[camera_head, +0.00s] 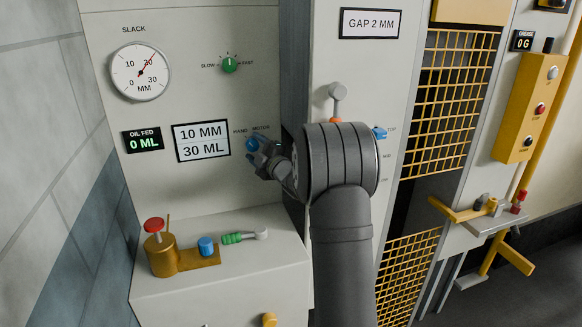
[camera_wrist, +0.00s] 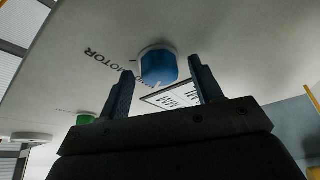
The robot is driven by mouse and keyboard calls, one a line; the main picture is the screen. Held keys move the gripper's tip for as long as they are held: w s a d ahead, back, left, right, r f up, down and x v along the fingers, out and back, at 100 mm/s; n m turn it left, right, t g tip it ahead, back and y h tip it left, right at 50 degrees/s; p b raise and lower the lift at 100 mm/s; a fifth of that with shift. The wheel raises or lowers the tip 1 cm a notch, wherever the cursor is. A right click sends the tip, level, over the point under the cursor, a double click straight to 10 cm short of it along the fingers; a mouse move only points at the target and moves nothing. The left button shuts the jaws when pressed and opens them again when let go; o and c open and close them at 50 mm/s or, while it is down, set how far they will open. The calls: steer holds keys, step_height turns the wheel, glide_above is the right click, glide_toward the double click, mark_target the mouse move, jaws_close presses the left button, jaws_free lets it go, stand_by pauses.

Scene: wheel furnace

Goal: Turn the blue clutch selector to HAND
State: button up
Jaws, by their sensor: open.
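The blue clutch selector (camera_head: 251,144) is on the pale panel beneath the HAND and MOTOR labels, partly covered by my gripper (camera_head: 262,153) in the head view. In the wrist view the blue knob (camera_wrist: 158,67) stands out from the panel on a pale round base. My gripper (camera_wrist: 160,76) is open, with one finger on each side of the knob. Gaps show between the knob and both fingers, so it is not gripped. The MOTOR label shows upside down beside the left finger. I cannot tell which label the knob points to.
A green SLOW–FAST knob (camera_head: 230,64) and the SLACK dial (camera_head: 139,72) are above. A sign reading 10 MM, 30 ML (camera_head: 202,141) is close left of the selector. A ledge (camera_head: 190,287) below carries a red-topped brass pump (camera_head: 158,250). A grey-knobbed lever (camera_head: 337,92) stands behind my arm.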

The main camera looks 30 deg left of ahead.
steer(key=m+t, duration=0.1)
steer(key=m, duration=0.4)
steer(key=shift+s+a+f+t+y, duration=0.1)
steer(key=shift+f+t+y, duration=0.1)
steer(key=shift+t+y, duration=0.15)
steer(key=m+t, duration=0.1)
steer(key=m, duration=0.2)
steer(key=shift+m+t, duration=0.3)
steer(key=shift+t, duration=0.05)
steer(key=m+t+h, duration=0.1)
steer(key=m, duration=0.2)
steer(key=m+t+h, duration=0.1)
steer(key=m+t, duration=0.1)
steer(key=m, duration=0.1)
steer(key=m+t+h, duration=0.1)
steer(key=m, duration=0.3)
steer(key=shift+s+a, duration=0.15)
steer(key=shift+s, duration=0.05)
steer(key=f+v, duration=0.1)
steer(key=v, duration=1.6)
steer(key=d+r+n+g+h, duration=0.2)
steer(key=d+r+n+h, duration=0.2)
steer(key=d+n, duration=0.7)
steer(key=w+d+f+m+h, duration=0.3)
steer(key=w+d+h, duration=0.2)
steer(key=d, duration=0.5)
steer(key=shift+w+m, duration=0.3)
steer(key=shift+w, duration=0.25)
